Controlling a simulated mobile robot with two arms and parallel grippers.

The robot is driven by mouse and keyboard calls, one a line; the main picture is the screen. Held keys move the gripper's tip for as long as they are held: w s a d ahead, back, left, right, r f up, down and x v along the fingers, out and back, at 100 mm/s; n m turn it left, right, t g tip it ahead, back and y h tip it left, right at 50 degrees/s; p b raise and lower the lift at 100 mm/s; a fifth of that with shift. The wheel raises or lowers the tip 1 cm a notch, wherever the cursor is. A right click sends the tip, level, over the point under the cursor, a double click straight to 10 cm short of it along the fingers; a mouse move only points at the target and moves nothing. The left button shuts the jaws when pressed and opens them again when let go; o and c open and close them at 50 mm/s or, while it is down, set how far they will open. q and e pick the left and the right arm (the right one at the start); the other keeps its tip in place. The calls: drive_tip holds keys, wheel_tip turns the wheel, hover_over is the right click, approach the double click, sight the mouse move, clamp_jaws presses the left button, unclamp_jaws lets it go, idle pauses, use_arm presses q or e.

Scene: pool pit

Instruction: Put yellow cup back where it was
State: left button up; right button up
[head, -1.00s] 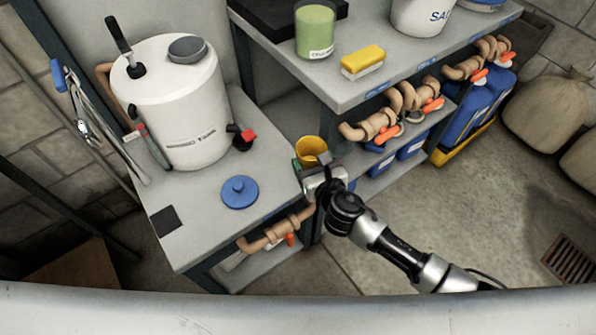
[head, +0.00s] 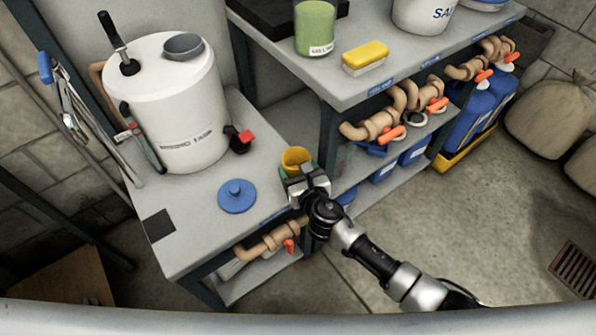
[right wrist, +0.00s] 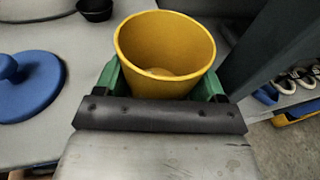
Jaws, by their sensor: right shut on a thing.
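The yellow cup (head: 296,158) is at the right edge of the low grey bench, beside the taller shelf. It also shows in the right wrist view (right wrist: 165,52), upright and open at the top, and looks empty inside. My right gripper (head: 303,178) is shut on the cup, with a green finger (right wrist: 112,82) on each side of it. The cup's base is hidden, so I cannot tell whether it touches the bench. My left gripper is not in view.
A white tank (head: 168,110) stands on the low bench (head: 195,225), with a blue lid (head: 237,196) in front of it. The grey shelf (head: 350,92) rises close to the cup's right and holds a green jar (head: 315,27) and a yellow sponge (head: 366,55).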

drive_tip(key=shift+f, duration=0.1)
drive_tip(key=o, duration=0.9)
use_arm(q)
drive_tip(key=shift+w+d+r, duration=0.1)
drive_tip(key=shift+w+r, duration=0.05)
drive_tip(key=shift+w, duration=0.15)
use_arm(e)
drive_tip(key=shift+o, duration=0.2)
